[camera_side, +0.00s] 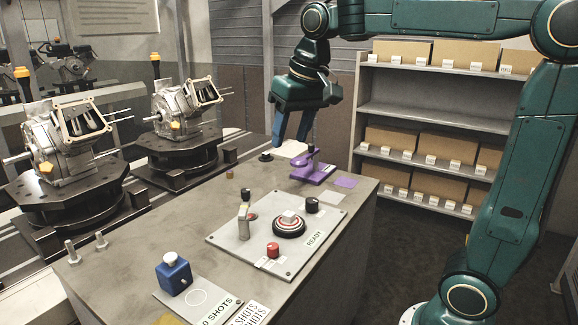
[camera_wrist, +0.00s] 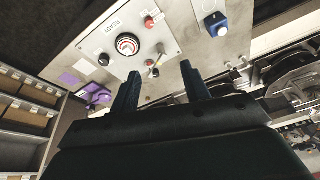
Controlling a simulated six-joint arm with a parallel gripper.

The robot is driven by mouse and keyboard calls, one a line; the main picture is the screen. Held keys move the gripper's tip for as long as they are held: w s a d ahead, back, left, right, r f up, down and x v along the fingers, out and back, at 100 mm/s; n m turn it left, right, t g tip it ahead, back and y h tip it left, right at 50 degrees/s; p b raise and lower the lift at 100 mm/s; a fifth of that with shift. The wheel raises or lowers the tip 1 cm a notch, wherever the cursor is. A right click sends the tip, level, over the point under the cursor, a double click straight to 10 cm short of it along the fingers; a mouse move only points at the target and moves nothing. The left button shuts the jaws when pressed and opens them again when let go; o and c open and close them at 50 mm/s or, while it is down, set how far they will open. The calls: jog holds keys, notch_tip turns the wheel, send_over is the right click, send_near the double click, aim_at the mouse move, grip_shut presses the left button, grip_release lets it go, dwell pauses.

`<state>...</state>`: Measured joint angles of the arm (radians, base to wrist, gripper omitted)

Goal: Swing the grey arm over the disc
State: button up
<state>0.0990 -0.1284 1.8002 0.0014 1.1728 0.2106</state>
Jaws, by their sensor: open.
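The disc (camera_side: 289,226), ringed in black, white and red, sits on a pale panel (camera_side: 225,240) marked READY; it also shows in the wrist view (camera_wrist: 127,44). The grey arm (camera_side: 243,224) stands on the same panel, left of the disc in the side view and apart from it. In the wrist view the grey arm (camera_wrist: 159,60) looks like a thin lever to the right of the disc, pointing away from it. My gripper (camera_side: 291,141) is open and empty, high above the bench's far end. Its fingers (camera_wrist: 160,70) show in the wrist view.
A red button (camera_side: 273,249) and a black knob (camera_side: 312,205) flank the disc. A purple fixture (camera_side: 312,171) stands behind the panel. A blue block with a white knob (camera_side: 174,273) is at the front left. Metal engine units (camera_side: 65,140) stand left; shelves (camera_side: 420,120) stand behind.

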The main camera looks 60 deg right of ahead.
jog(key=w+d+f+m+g, duration=0.1)
jog(key=w+d, duration=0.1)
jog(key=w, duration=0.5)
jog(key=w+d+f+m+g, duration=0.1)
jog(key=w+d+m, duration=0.15)
jog(key=w, duration=0.35)
jog(key=m+g, duration=0.1)
jog(key=m, duration=0.1)
send_over(245, 190)
notch_tip(245, 190, down, 9)
jog(key=shift+d, duration=0.1)
jog(key=shift+f, duration=0.15)
jog(key=shift+f, duration=6.75)
grip_shut()
